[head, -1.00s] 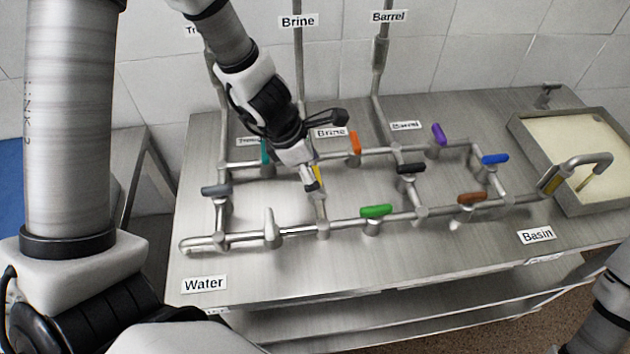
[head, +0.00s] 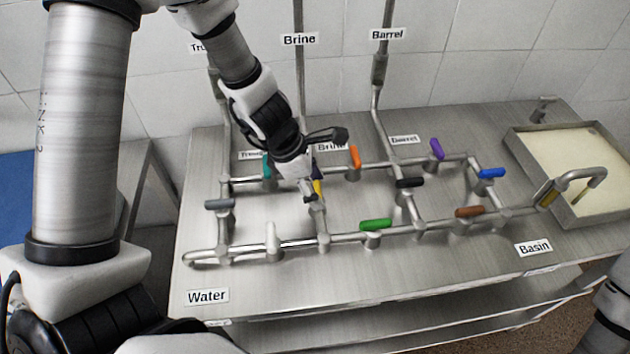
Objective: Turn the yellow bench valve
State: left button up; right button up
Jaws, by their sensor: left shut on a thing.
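The handle's visible part runs roughly along the cross pipe. My right gripper is not in view; only a piece of my right arm shows at the lower right edge.
Near the yellow valve are teal (head: 267,167), orange (head: 355,156), white (head: 271,238), green (head: 376,225) and black (head: 410,183) handles. Upright pipes rise behind. A basin (head: 520,150) is at the right. The bench front (head: 380,275) is clear.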

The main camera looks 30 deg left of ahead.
pick_arm(q)
jog(key=m+g+p, duration=0.1)
jog(key=m+p, duration=0.1)
jog(key=p, duration=0.1)
jog(key=m+g+p, duration=0.1)
jog(key=m+p, duration=0.2)
jog(key=shift+r, duration=0.15)
jog(key=m+g+p, duration=0.1)
jog(key=m+p, duration=0.1)
jog(key=m, duration=0.1)
jog(key=shift+w, duration=0.15)
jog(key=m, duration=0.1)
jog(key=m+g+p, duration=0.1)
jog(key=m, duration=0.1)
jog(key=shift+f+m, duration=0.2)
jog(key=shift+m, duration=0.1)
jog(key=m+g, duration=0.1)
jog(key=m, duration=0.1)
jog(key=m+g+y, duration=0.1)
jog(key=m, duration=0.2)
jog(key=shift+w+d+p, duration=0.1)
jog(key=shift+w+p, duration=0.05)
jog(key=shift+p, duration=0.15)
jog(key=o, duration=1.1)
jog(key=shift+o, duration=0.2)
jog(key=shift+w, duration=0.1)
